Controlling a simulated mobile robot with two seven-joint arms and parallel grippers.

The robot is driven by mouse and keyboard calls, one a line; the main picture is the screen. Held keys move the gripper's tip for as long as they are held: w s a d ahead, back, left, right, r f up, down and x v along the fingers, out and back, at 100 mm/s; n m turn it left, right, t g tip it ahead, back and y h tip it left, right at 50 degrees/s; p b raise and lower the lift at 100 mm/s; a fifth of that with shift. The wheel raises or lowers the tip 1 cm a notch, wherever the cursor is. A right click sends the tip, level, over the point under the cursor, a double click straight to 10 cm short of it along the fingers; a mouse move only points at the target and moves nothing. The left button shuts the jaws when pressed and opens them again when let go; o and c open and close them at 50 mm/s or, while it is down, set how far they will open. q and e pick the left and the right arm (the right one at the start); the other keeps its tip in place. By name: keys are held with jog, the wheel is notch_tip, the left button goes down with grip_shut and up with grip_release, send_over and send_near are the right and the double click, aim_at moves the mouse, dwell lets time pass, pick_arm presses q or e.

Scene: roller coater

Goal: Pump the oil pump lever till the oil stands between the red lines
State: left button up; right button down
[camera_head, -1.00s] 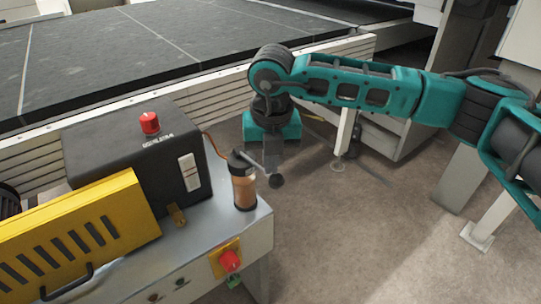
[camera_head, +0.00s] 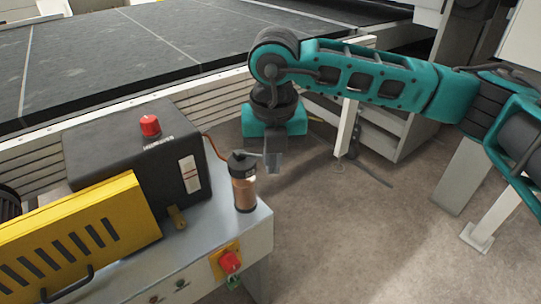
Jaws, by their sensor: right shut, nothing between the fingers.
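The oil pump (camera_head: 244,186) is a brownish cylinder with a black cap, upright at the right corner of the grey machine top. Its thin lever (camera_head: 254,154) points right from the cap, roughly level. Its black knob is hidden at my right gripper. My right gripper (camera_head: 273,168) points down just right of the pump, shut and empty, at the lever's end. I cannot tell whether it touches the lever. The white oil gauge (camera_head: 190,174) is on the black box. Its red lines and oil level are too small to read. My left gripper is out of view.
The black box (camera_head: 110,150) has a red cap (camera_head: 150,125) on top. A yellow slotted cover (camera_head: 85,240) is at front left. A red knob (camera_head: 230,261) sits on the front panel. A dark conveyor (camera_head: 130,50) lies behind. Floor at right is mostly open.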

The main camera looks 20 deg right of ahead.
notch_tip(320, 180, up, 10)
jog(key=s, duration=0.1)
jog(key=shift+a, duration=0.15)
dwell(0.9)
